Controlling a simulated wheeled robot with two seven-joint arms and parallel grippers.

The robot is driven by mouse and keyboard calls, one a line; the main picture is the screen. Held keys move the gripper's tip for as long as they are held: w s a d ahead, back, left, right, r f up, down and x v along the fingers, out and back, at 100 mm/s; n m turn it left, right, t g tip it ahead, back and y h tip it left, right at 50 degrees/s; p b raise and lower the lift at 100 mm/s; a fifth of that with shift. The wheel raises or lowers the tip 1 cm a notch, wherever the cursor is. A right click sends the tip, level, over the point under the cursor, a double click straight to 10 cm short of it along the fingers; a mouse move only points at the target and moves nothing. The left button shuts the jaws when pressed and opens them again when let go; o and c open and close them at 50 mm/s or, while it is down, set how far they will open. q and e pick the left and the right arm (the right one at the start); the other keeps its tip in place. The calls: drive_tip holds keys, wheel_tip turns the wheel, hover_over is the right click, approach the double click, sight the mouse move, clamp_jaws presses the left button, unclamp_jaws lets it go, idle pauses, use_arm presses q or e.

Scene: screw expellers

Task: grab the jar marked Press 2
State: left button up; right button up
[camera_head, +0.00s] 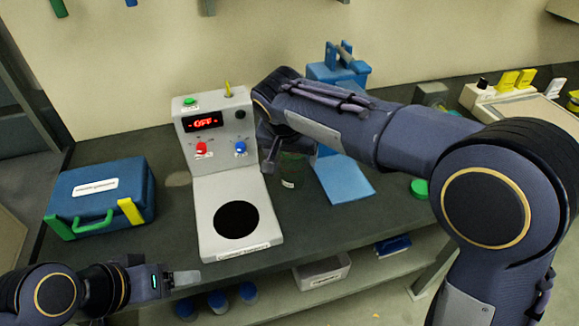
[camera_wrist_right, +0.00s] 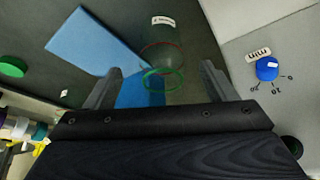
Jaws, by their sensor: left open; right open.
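A clear glass jar (camera_head: 290,172) with a small white label stands on the dark bench, right of the grey machine; the right arm partly hides it. In the right wrist view the jar (camera_wrist_right: 163,57) shows a green ring and a red ring, and its label (camera_wrist_right: 163,20) is too small to read. My right gripper (camera_wrist_right: 160,82) is open, its fingers on either side of the jar's green ring, with gaps visible. In the head view the right gripper (camera_head: 276,160) is at the jar. My left gripper (camera_head: 186,278) is open and empty at the bench's front left.
A grey machine (camera_head: 225,185) with an "OFF" display stands left of the jar. A blue press with a flat blue plate (camera_head: 343,180) is right of it. A green lid (camera_head: 419,188) lies further right. A blue case (camera_head: 100,195) sits at left. Blue-topped containers (camera_head: 217,298) stand below.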

drive_tip(key=x, duration=0.5)
drive_tip(key=shift+a+f, duration=0.1)
drive_tip(key=shift+f, duration=0.1)
drive_tip(key=shift+c, duration=0.5)
drive_tip(key=c, duration=1)
drive_tip(key=shift+c, duration=0.9)
drive_tip(key=shift+r, duration=0.15)
